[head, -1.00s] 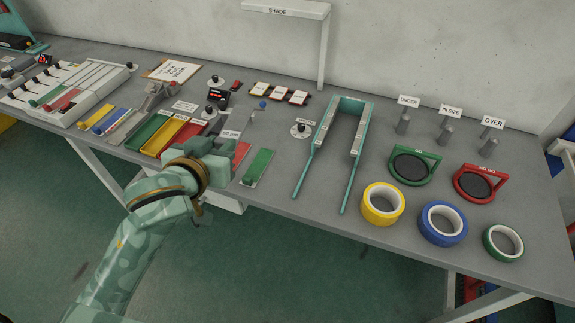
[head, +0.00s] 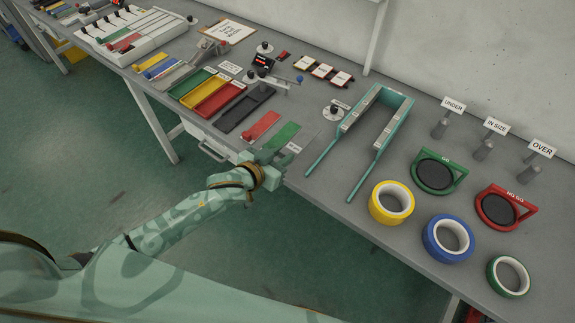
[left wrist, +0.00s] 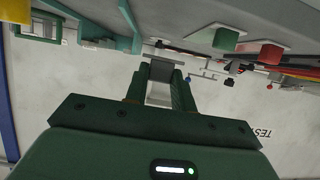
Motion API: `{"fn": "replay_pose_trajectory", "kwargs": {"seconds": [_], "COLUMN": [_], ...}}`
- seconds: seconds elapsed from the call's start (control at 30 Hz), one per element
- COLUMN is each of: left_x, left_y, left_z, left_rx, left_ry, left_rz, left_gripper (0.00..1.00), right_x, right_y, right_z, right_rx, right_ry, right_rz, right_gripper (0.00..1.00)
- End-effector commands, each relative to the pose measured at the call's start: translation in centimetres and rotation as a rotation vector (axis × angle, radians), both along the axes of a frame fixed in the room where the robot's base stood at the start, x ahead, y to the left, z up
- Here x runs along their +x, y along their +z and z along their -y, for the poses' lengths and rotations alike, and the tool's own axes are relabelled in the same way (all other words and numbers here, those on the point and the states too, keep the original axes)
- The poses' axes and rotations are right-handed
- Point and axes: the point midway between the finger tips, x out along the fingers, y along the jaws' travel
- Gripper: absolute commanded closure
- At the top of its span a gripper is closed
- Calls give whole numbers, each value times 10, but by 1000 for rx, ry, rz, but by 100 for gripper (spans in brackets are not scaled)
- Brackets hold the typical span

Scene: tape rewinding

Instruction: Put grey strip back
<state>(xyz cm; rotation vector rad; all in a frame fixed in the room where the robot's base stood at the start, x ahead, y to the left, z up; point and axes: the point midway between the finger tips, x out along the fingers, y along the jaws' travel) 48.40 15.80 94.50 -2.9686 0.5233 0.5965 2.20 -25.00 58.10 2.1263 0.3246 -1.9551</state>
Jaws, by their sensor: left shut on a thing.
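My left gripper (head: 270,160) is at the front edge of the bench, just in front of the green strip. It is shut on a thin grey strip (head: 303,139), which sticks out beyond the fingers with a small white label beside it. In the left wrist view, the fingers (left wrist: 163,85) close on a grey piece (left wrist: 160,60). My right gripper is not in view.
Green, yellow, red and dark trays (head: 245,108) stand left of the strips. A teal forked frame (head: 385,125) stands to the right. Yellow (head: 391,202), blue (head: 447,238) and green tape rolls (head: 507,277) lie near the front edge. Open floor lies in front.

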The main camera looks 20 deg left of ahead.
Motion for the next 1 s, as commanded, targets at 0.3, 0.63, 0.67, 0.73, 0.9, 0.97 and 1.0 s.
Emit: {"fn": "replay_pose_trajectory", "kwargs": {"seconds": [0.3,0.63,0.67,0.73,0.9,0.97,1.0], "left_x": [22,20,20,20,20,20,20], "left_y": [-28,-55,-55,-55,-58,-58,-58], "left_z": [10,10,10,10,9,9,9], "left_rx": [-1,-1,-1,-1,0,0,0], "left_ry": [1,-1,-1,-1,0,0,0], "left_rz": [3,3,3,2,1,1,1], "left_gripper": [100,100,100,100,61,53,53], "right_x": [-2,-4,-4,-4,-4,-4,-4], "right_y": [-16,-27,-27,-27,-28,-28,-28], "right_z": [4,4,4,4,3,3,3], "right_rx": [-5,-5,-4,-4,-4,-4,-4], "right_ry": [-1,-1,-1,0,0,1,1], "right_rz": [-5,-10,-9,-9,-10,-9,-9], "right_gripper": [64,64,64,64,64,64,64]}}
